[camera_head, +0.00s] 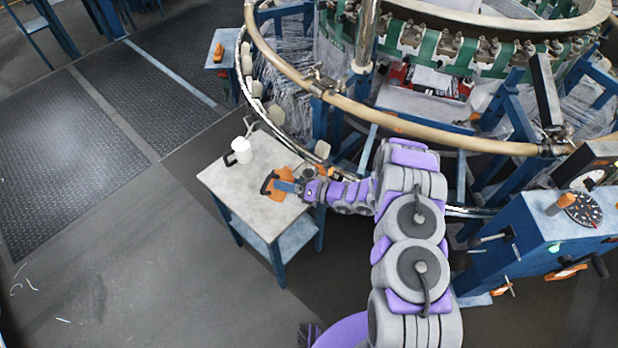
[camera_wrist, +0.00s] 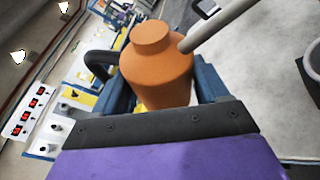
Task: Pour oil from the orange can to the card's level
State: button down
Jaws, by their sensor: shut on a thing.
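The orange can (camera_head: 280,190) is at the front right part of the small grey table (camera_head: 244,201). In the wrist view the can (camera_wrist: 157,75) shows a rounded top, a black handle on the left and a grey spout pointing up and right. My gripper (camera_head: 286,187) is shut on the can, with blue fingers on both sides of it in the wrist view (camera_wrist: 165,95). I cannot tell whether the can touches the table. A white jug (camera_head: 242,151) with a dark handle stands towards the back of the table. I cannot make out the card or any oil.
The circular loom (camera_head: 420,125) with its curved tan rail stands behind and right of the table. A blue control cabinet (camera_head: 555,235) with a dial is at the right. A grey round rim (camera_wrist: 314,65) shows at the wrist view's right edge. Floor left of the table is clear.

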jog(key=shift+d, duration=0.15)
jog(key=shift+d+f+n+b, duration=0.1)
jog(key=shift+f+n+b, duration=0.3)
jog(key=shift+f+n, duration=0.25)
jog(key=shift+f, duration=0.1)
dwell(0.8)
jog(key=f+n+h+b, duration=0.1)
jog(key=f+b, duration=0.1)
jog(key=f+n+h+b, duration=0.1)
jog(key=f+n+b, duration=0.1)
jog(key=w+f+n+t+h+b, duration=0.1)
jog(key=f+n+b, duration=0.1)
jog(key=shift+d+f, duration=0.35)
jog(key=shift+f, duration=0.05)
jog(key=shift+s+d+r+p, duration=0.1)
jog(key=shift+d+r+p, duration=0.2)
jog(key=shift+r, duration=0.1)
jog(key=s+d+r+p, duration=0.3)
jog(key=r, duration=0.1)
jog(key=shift+d+r, duration=0.15)
jog(key=shift+d, duration=0.15)
jog(key=shift+w, duration=0.1)
